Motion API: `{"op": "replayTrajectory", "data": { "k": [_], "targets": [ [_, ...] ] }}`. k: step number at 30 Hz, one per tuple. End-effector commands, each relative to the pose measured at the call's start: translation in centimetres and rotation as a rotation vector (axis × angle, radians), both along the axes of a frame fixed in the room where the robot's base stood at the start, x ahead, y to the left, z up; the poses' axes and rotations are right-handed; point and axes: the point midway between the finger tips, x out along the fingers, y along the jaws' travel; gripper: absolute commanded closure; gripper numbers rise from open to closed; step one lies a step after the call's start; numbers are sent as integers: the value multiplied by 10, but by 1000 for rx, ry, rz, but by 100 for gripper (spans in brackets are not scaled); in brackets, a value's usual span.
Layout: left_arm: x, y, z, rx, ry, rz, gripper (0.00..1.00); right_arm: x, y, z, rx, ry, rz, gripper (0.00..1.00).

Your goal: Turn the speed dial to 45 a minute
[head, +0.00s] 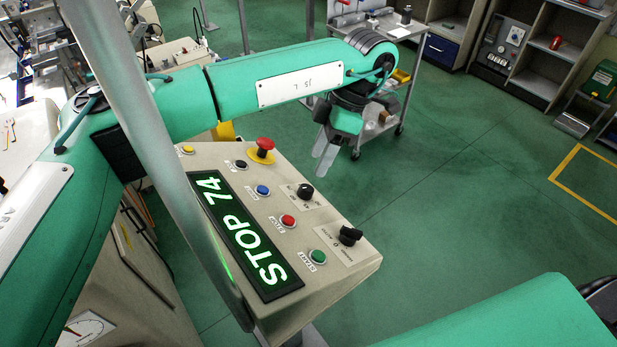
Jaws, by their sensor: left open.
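The sloped control panel (219,157) carries a green-lit display (243,235) that reads "STOP 74". Two black knobs sit on its right side: an upper knob (305,190) and a lower knob (350,235) near the right corner. Their label print is too small to read, so I cannot tell which is the speed dial. My left gripper (324,158) is open and empty, pointing down above and beyond the panel's far right edge, apart from both knobs. My right gripper is out of view; only part of that arm shows at bottom right.
A red emergency stop (264,146) on a yellow base stands up from the panel. Blue (263,190), red (288,221) and green (318,257) buttons lie near the knobs. A grey post crosses the panel's left side.

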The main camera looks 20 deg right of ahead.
Motion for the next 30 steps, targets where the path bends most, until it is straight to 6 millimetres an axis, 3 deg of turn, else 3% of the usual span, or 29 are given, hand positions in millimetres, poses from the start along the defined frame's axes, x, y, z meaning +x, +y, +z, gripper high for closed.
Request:
{"op": "replayTrajectory", "data": {
  "k": [12,27,30],
  "targets": [
    [-7,24,-51,-1,3,1,50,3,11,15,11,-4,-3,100],
    [-8,29,-63,-2,0,0,50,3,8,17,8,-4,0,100],
    [-8,29,-63,-2,0,0,68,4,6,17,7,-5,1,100]
  ]
}}
